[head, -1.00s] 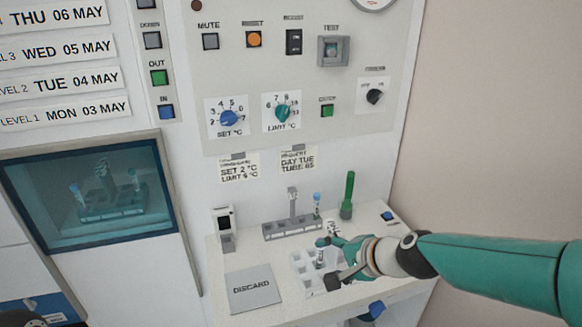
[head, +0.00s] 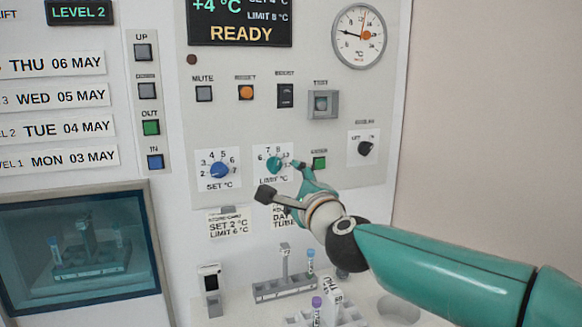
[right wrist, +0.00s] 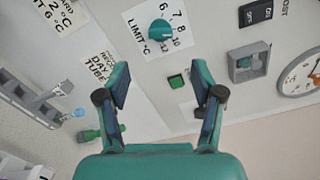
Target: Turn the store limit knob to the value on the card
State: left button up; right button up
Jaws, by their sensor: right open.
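The limit knob (head: 274,163) is a teal dial on the white panel, its number scale partly covered by my gripper in the head view. It also shows in the right wrist view (right wrist: 159,31), ahead of the fingertips. The card (head: 229,223) below the knobs appears to read SET 2 °C, LIMIT 6 °C. The display (head: 240,22) shows +4 °C, LIMIT 8 °C and READY. My right gripper (head: 284,180) is open and empty in front of the panel; in the right wrist view its fingers (right wrist: 161,75) stand apart, short of the knob. My left gripper is not in view.
The blue set knob (head: 219,170) is left of the limit knob, and a green button (head: 319,163) is close on its right. A second card (head: 283,219) is partly behind my gripper. A grey tube rack (head: 285,289) stands on the shelf below.

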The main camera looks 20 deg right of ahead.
aim_at(277, 168)
jog(key=w+p, duration=0.3)
jog(key=w, duration=0.7)
jog(key=shift+w+a, duration=0.1)
jog(key=shift+a, duration=0.05)
jog(key=shift+w, duration=0.75)
